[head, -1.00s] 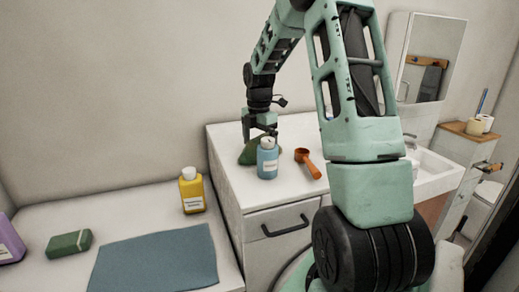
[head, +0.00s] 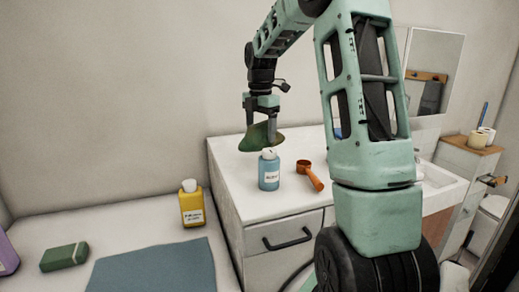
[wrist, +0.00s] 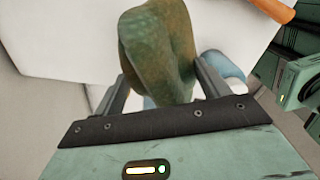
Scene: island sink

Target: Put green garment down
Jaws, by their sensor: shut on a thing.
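My gripper (head: 262,122) is shut on the green garment (head: 259,137), a small crumpled dark green cloth. The garment hangs between the fingers a little above the white cabinet top. In the wrist view the garment (wrist: 160,45) sits between both fingers and has some brownish patches. A blue bottle (head: 269,174) with a white cap stands on the cabinet top just in front of and below the garment.
An orange scoop (head: 310,174) lies right of the blue bottle on the cabinet top (head: 230,175). On the lower surface at left are a yellow bottle (head: 192,205), a green box-like block (head: 64,257), a blue-grey cloth (head: 155,270) and a purple container (head: 7,255). A sink (head: 440,185) is at right.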

